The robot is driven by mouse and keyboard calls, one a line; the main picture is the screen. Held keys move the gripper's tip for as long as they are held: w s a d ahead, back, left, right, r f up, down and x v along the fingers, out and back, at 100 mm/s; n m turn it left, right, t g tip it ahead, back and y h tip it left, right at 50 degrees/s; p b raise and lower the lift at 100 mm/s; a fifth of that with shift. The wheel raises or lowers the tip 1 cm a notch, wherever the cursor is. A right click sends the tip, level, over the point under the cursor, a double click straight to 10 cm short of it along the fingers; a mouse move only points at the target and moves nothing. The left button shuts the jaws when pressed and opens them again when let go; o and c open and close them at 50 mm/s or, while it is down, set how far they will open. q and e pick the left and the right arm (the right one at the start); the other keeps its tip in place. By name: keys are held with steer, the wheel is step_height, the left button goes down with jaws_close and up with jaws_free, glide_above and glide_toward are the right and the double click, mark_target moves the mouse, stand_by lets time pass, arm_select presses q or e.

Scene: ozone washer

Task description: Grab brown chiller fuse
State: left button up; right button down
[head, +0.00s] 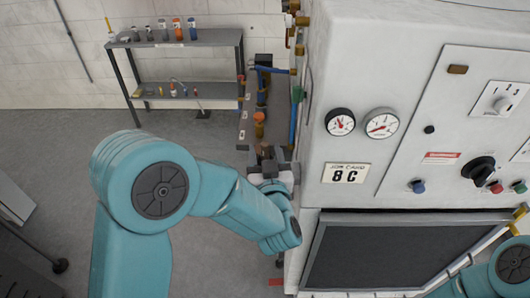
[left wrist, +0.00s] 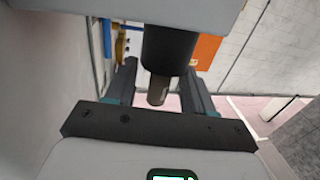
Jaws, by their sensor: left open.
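My left gripper (head: 268,156) is by the left side of the white machine, in front of a narrow side unit. In the left wrist view its two fingers (left wrist: 158,88) are apart. A dark cylinder with a short grey-brown tip (left wrist: 158,92) shows between them; I cannot tell whether it touches either finger. In the head view an orange-brown cylindrical part (head: 259,118) stands just beyond the gripper. I cannot tell which of these, if either, is the brown chiller fuse. My right gripper is out of view; only part of my right arm shows at bottom right.
The white machine (head: 345,90) with gauges, knobs and a dark screen fills the right. Blue pipes (head: 291,110) run along its left side. A grey shelf (head: 185,41) with bottles and small items stands at the back wall. The floor at left is mostly open.

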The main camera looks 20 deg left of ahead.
arm_select(q)
steer(key=shift+x, duration=1.15)
steer(key=shift+c, duration=0.3)
jaws_close()
steer(key=shift+r, duration=0.1)
